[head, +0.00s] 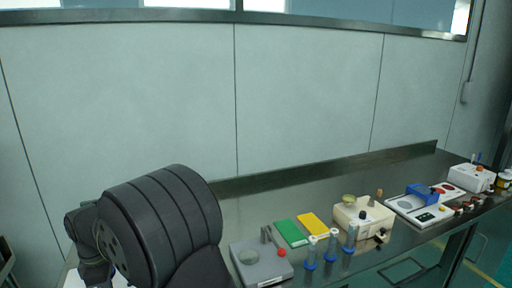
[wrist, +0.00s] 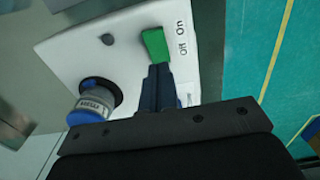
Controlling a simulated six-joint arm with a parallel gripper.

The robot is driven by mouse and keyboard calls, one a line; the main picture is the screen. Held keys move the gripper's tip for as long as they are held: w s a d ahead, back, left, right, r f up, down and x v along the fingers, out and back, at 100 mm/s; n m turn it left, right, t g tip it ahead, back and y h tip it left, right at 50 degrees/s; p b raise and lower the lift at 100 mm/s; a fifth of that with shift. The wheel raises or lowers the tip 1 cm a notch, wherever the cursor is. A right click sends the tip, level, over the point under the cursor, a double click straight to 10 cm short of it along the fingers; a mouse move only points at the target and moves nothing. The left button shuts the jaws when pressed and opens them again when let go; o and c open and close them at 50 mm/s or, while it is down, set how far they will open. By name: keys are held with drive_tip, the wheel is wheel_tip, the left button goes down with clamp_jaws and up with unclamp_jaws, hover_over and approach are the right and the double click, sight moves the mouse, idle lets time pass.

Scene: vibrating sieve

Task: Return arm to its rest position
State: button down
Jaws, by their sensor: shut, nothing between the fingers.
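In the wrist view my gripper (wrist: 158,72) is shut and empty, with its dark fingertips right at the lower end of a green switch (wrist: 155,42). I cannot tell whether they touch it. The switch sits on a white machine (wrist: 80,45), beside the printed words On and Off. A grey and blue container with a printed label (wrist: 92,101) sits in a dark round seat on the machine, left of my fingers. In the head view my large dark arm fills the lower left and my fingers cannot be made out.
A dark metal table (head: 300,190) runs to the right. On it stand a grey device (head: 262,262), green (head: 291,232) and yellow (head: 312,223) plates, blue-based tubes (head: 332,245), a cream device (head: 362,222) and a white panel (head: 420,210). A wall stands behind.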

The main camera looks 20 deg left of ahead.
wheel_tip(320, 180, up, 15)
drive_tip(key=w+d+g+y, duration=0.1)
drive_tip(key=w+d, duration=0.2)
drive_tip(key=shift+s+a+f, duration=0.15)
drive_tip(key=shift+f, duration=1.3)
drive_tip(key=shift+s+a+f, duration=0.1)
drive_tip(key=shift+s+f, duration=0.05)
drive_tip(key=shift+f, duration=1.3)
wheel_tip(320, 180, up, 5)
drive_tip(key=shift+t+h, duration=0.5)
drive_tip(key=shift+s+a+f, duration=0.4)
drive_tip(key=shift+f, duration=2)
drive_tip(key=shift+s+a+f, duration=0.4)
drive_tip(key=shift+a+f, duration=0.05)
drive_tip(key=shift+f, duration=1.95)
drive_tip(key=shift+s+a+f, duration=0.4)
drive_tip(key=shift+f, duration=2)
